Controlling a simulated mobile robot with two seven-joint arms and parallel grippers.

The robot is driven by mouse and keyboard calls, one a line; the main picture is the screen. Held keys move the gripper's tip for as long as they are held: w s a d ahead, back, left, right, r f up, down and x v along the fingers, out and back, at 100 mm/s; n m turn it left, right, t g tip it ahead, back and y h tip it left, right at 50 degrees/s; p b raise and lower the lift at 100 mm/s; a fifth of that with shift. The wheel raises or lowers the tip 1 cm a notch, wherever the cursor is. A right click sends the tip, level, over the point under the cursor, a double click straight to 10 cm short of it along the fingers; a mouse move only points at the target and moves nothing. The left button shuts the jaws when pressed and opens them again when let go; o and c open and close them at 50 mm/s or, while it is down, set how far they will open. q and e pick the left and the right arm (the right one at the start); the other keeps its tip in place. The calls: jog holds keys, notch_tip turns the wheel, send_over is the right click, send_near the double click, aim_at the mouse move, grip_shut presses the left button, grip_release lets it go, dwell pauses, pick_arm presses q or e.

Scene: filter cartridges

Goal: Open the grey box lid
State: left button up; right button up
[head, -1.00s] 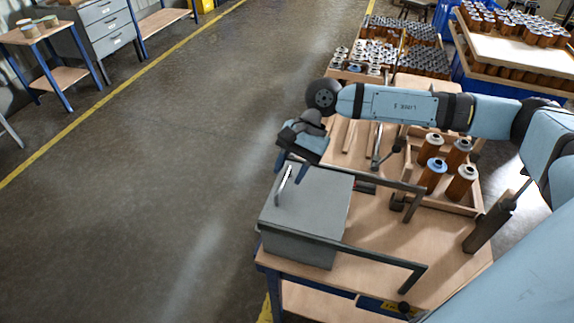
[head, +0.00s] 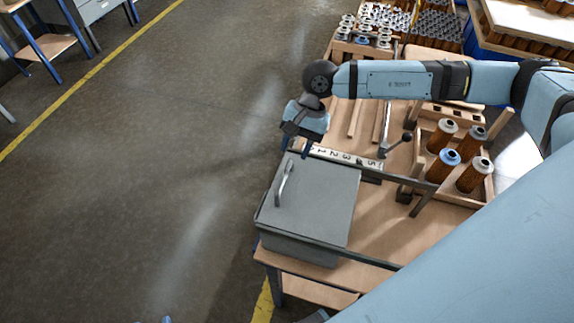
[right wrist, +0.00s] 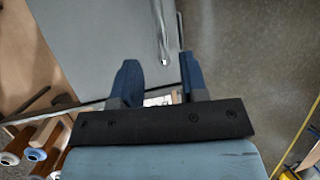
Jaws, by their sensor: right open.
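The grey box (head: 300,245) stands on the near left corner of the wooden workbench. Its flat grey lid (head: 325,200) is down, with a pale bar handle (head: 284,184) near its left side. My right gripper (head: 296,150) is open and empty, fingers pointing down, at the far edge of the lid just beyond the handle. In the right wrist view the lid (right wrist: 95,30) lies ahead of the two spread dark blue fingers (right wrist: 158,78). The handle (right wrist: 162,38) shows beyond the fingertips, roughly in line with the gap between them. My left gripper cannot be made out.
A numbered strip (head: 340,157) lies behind the box, beside a lever (head: 395,145). A wooden tray (head: 480,195) of several brown cartridges, one blue-topped, stands to the right. A dark frame bar runs along the box's right side. Open floor (head: 200,150) lies left.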

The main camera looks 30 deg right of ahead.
aim_at(286, 174)
jog(key=p+x, duration=0.1)
jog(key=x, duration=0.6)
jog(key=shift+f, duration=0.15)
grip_shut()
